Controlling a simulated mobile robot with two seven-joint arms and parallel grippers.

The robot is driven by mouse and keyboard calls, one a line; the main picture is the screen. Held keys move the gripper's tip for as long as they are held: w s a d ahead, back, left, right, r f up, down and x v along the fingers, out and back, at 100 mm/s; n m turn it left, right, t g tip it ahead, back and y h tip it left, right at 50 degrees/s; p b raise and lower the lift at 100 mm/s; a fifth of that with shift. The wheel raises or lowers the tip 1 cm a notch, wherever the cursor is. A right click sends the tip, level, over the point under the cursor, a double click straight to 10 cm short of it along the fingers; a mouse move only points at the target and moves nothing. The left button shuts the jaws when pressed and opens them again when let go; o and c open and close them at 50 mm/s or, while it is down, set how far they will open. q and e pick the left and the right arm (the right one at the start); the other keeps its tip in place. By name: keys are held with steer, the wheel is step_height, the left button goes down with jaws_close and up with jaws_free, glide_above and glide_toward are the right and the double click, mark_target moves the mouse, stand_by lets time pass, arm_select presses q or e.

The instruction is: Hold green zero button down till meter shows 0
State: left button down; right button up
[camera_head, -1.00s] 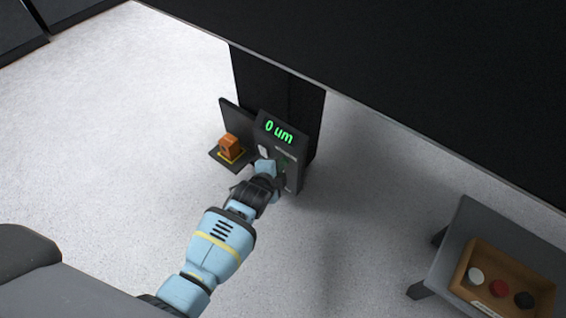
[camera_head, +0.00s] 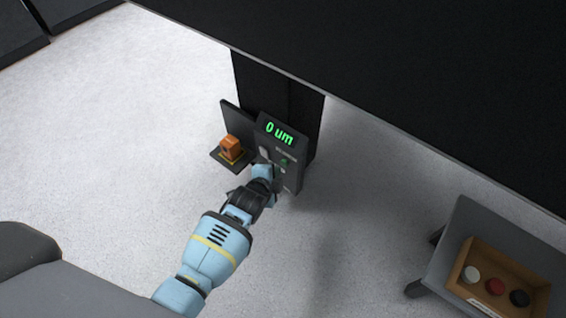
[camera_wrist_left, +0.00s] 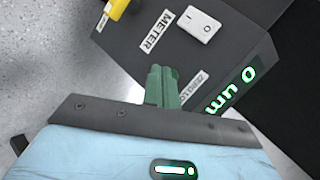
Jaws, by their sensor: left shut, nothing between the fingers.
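The dark meter box (camera_head: 293,178) stands under the black bench, and its display (camera_head: 279,133) reads "0 um" in green. The display also shows in the left wrist view (camera_wrist_left: 231,91). The green zero button (camera_head: 285,162) shows on the box's face, just past my left gripper (camera_head: 280,171). In the left wrist view, the shut green fingers (camera_wrist_left: 161,73) point at the panel beside the partly covered zero label (camera_wrist_left: 194,87). They hide most of the button there. The fingers are empty. Contact with the button cannot be made out. My right gripper is out of view.
A white rocker switch (camera_wrist_left: 200,26) sits by the METER label (camera_wrist_left: 156,32). An orange block (camera_head: 230,147) stands on a dark ledge left of the box. A grey table (camera_head: 447,245) at lower right bears a wooden tray (camera_head: 463,268) with white, red and black discs.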

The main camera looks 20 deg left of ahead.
arm_select(q)
steer(key=s+p, duration=0.1)
steer(key=s+a+p, duration=0.1)
steer(key=s, duration=0.1)
steer(key=s+p, duration=0.1)
steer(key=shift+s+a, duration=0.35)
stand_by(0.3)
